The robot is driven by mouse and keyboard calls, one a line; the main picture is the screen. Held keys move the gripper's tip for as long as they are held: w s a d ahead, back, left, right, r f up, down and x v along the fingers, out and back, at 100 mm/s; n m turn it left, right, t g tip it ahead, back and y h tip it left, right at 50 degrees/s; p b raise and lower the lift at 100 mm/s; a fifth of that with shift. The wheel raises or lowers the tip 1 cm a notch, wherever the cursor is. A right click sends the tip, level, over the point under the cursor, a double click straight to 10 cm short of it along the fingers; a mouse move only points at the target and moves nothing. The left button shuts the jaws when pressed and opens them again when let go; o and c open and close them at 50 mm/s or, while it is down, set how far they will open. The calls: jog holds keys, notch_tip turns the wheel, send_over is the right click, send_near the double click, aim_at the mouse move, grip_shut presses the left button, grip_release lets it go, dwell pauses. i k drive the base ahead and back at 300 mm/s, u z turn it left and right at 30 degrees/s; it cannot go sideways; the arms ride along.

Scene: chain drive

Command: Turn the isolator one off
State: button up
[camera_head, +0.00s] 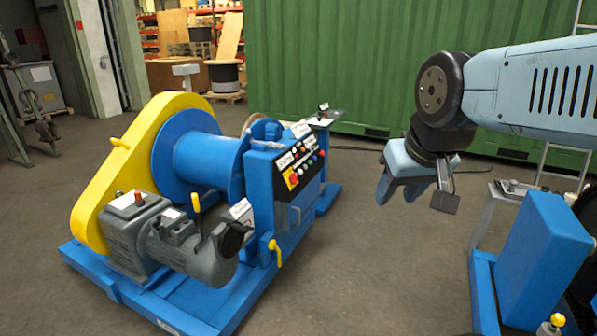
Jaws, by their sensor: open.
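A blue and yellow chain-drive winch (205,155) stands on a blue base left of centre. Its dark control panel (303,158) faces right and carries several small coloured buttons. A red switch on a yellow plate (292,179) sits at the panel's lower left; it looks like an isolator, but its label and its on or off position are too small to read. My gripper (399,191) hangs to the right of the panel, clear of it. Its two fingers point down, open and empty.
A blue machine (542,260) with a frame stands at the lower right. A yellow-handled lever (275,252) sticks out below the panel. Grey floor (390,270) lies free between the two machines. A green container (350,70) closes the back.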

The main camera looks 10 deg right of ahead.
aim_at(293, 178)
jog(key=i, duration=0.95)
jog(key=u, duration=0.1)
